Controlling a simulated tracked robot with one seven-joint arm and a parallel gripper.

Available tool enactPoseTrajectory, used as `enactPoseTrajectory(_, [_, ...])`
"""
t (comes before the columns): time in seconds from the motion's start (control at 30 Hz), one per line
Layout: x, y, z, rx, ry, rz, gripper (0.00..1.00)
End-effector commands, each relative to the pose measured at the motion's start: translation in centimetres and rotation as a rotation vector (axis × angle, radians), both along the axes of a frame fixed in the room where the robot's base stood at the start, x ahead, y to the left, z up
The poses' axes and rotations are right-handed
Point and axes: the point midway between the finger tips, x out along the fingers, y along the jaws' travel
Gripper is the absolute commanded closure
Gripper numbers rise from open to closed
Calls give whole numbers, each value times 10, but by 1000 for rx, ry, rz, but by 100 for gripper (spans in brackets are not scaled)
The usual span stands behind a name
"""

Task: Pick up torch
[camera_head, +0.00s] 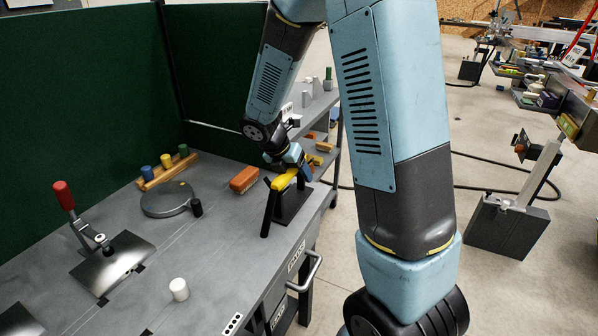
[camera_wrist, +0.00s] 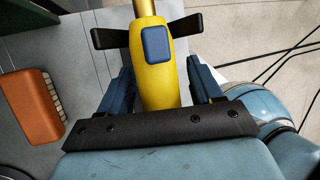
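The torch (camera_head: 285,181) is yellow and lies across a black stand (camera_head: 270,207) at the right end of the grey workbench. In the wrist view the torch (camera_wrist: 159,75) has a blue button on top and runs up the picture, with black supports of the stand (camera_wrist: 187,25) on both sides. My gripper (camera_head: 290,163) is at the torch, in front of part of it. In the wrist view my gripper (camera_wrist: 162,85) is open, with one blue finger on each side of the torch and narrow gaps beside it. The torch's far end is cut off at the top.
An orange-brown brush (camera_wrist: 30,95) lies left of the stand; it also shows in the head view (camera_head: 245,180). A shelf (camera_head: 320,115) with small items is behind. A round grey plate (camera_head: 167,199), a black cylinder (camera_head: 196,208) and a white cylinder (camera_head: 179,289) stand on the bench.

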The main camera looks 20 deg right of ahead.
Motion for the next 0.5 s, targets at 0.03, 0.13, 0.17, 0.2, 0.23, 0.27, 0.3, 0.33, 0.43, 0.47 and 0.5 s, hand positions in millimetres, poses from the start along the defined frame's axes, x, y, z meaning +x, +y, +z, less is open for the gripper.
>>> enactPoseTrajectory(0.03, [0, 0, 0, 0, 0, 0, 40])
enactPoseTrajectory(0.13, [0, 0, 0, 0, 0, -1, 50])
enactPoseTrajectory(0.17, [0, 0, 0, 0, 0, -1, 53])
enactPoseTrajectory(0.2, [0, 0, 0, 0, 0, -1, 56])
enactPoseTrajectory(0.23, [0, 0, 0, 0, 0, -1, 59])
enactPoseTrajectory(0.27, [0, 0, 0, 0, 0, -1, 62])
enactPoseTrajectory(0.3, [0, 0, 0, 0, 0, -1, 66])
enactPoseTrajectory(0.33, [0, 0, 0, 0, 0, -1, 69])
enactPoseTrajectory(0.43, [0, 0, 0, 0, 0, -1, 78])
enactPoseTrajectory(0.47, [0, 0, 0, 0, 0, -1, 81])
enactPoseTrajectory(0.5, [0, 0, 0, 0, 0, -1, 85])
